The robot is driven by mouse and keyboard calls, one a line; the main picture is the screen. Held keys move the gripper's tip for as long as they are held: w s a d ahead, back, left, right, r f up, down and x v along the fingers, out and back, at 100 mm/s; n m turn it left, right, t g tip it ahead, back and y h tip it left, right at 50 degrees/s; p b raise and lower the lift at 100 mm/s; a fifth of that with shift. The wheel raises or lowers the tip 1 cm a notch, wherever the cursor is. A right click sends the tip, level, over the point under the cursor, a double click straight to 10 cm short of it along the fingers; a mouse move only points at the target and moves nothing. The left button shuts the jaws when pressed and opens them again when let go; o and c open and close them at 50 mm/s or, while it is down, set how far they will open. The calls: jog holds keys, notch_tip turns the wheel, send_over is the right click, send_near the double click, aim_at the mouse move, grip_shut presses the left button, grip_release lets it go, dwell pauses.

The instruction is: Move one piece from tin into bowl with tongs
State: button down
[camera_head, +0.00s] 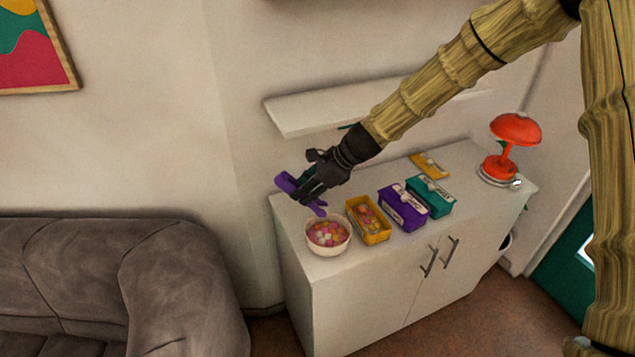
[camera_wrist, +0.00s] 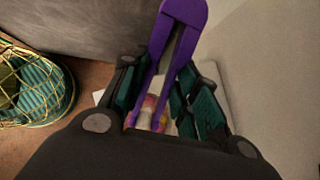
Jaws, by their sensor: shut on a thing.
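My gripper (camera_head: 309,188) is shut on the purple tongs (camera_head: 287,183) and holds them in the air above the far left end of the cabinet, near the bowl. In the wrist view the tongs (camera_wrist: 181,12) stand between my finger pads, their two arms spread a little. The white bowl (camera_head: 313,244) holds several pink, white and yellow pieces; some pieces also show blurred between the tongs' arms in the wrist view. The open yellow tin (camera_head: 377,238) stands just right of the bowl with several pieces inside. I cannot tell whether the tongs hold a piece.
A purple tin (camera_head: 404,220) and a teal tin (camera_head: 437,205) stand right of the yellow one. A yellow lid (camera_head: 429,165) lies behind them. A red lamp (camera_head: 507,140) is at the right end. A shelf (camera_head: 300,112) hangs above. A wire basket (camera_wrist: 62,100) shows in the wrist view.

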dwell(0.4)
notch_tip(320, 180, down, 9)
jog(key=b, duration=0.7)
dwell(0.4)
jog(key=c, duration=1.5)
grip_release()
notch_tip(320, 180, up, 10)
jog(key=p, duration=0.8)
jog(key=shift+o, duration=0.2)
